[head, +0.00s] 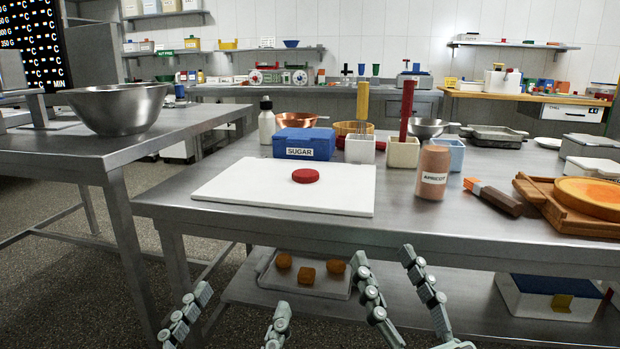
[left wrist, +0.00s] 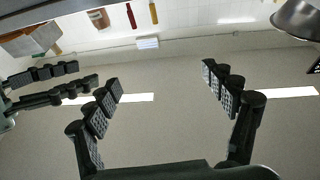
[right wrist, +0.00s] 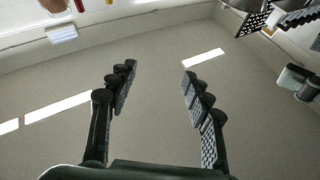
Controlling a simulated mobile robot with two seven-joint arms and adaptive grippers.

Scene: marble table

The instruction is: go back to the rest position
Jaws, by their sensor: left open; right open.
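My left gripper (head: 244,299) is low in the head view, in front of the steel table (head: 465,235) and below its top. Its fingers are spread and empty, as the left wrist view (left wrist: 163,76) also shows. My right gripper (head: 383,254) is to the right of it, at the table's front edge in the picture. Its fingers are apart with nothing between them, also in the right wrist view (right wrist: 158,72). Neither gripper holds anything. The two grippers are apart from each other in the head view.
A white board (head: 250,195) bears a red disc (head: 305,175). Behind are a blue sugar box (head: 303,144) and several pots; an apricot jar (head: 432,172) stands to the right. A tray (head: 275,284) lies on the lower shelf. A steel bowl (head: 117,105) stands on the left table.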

